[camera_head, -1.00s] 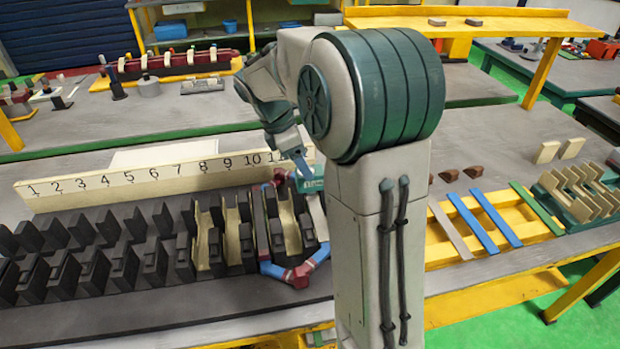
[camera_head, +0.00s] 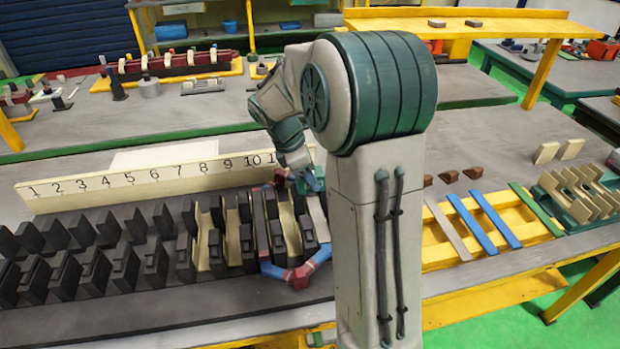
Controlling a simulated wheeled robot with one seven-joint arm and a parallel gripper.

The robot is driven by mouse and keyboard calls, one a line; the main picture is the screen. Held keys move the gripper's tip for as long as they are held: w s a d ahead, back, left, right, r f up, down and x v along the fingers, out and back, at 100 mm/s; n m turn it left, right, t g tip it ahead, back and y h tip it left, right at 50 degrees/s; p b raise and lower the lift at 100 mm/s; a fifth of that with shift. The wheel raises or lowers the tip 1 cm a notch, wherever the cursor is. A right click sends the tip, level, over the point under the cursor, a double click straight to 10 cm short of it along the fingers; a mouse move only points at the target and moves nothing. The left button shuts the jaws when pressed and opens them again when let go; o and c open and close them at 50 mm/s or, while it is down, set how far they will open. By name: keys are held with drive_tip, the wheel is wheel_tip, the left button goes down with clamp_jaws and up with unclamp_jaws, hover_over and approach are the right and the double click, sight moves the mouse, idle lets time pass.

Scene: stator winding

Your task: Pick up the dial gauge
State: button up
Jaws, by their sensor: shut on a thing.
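My gripper (camera_head: 311,184) is at the right end of the row of slots, low beside the numbered strip. Its blue fingertips are partly hidden by my arm. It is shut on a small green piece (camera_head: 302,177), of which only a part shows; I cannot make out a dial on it. I cannot pick out the dial gauge for certain anywhere else. A red and blue coil (camera_head: 296,275) sits in the slots just in front of my gripper.
Black slot blocks (camera_head: 100,265) fill the front left, with a numbered strip (camera_head: 130,180) behind. A yellow rack (camera_head: 440,245) with coloured bars stands at the right. Small tools, including a grey disc piece (camera_head: 150,88), stand on the back table (camera_head: 60,130).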

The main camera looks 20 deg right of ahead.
drive_tip(key=shift+r, duration=0.4)
wheel_tip(320, 180, up, 4)
drive_tip(key=shift+s+d+f, duration=0.1)
drive_tip(key=shift+d+f, duration=0.05)
drive_tip(key=shift+f, duration=0.05)
drive_tip(key=s+d+r+p, duration=0.3)
drive_tip(key=s+d+r, duration=0.3)
drive_tip(key=s+r, duration=0.3)
wheel_tip(320, 180, up, 3)
drive_tip(key=shift+d+f+p, duration=0.2)
drive_tip(key=shift+d+p, duration=0.15)
drive_tip(key=shift+p, duration=0.05)
drive_tip(key=shift+f, duration=0.1)
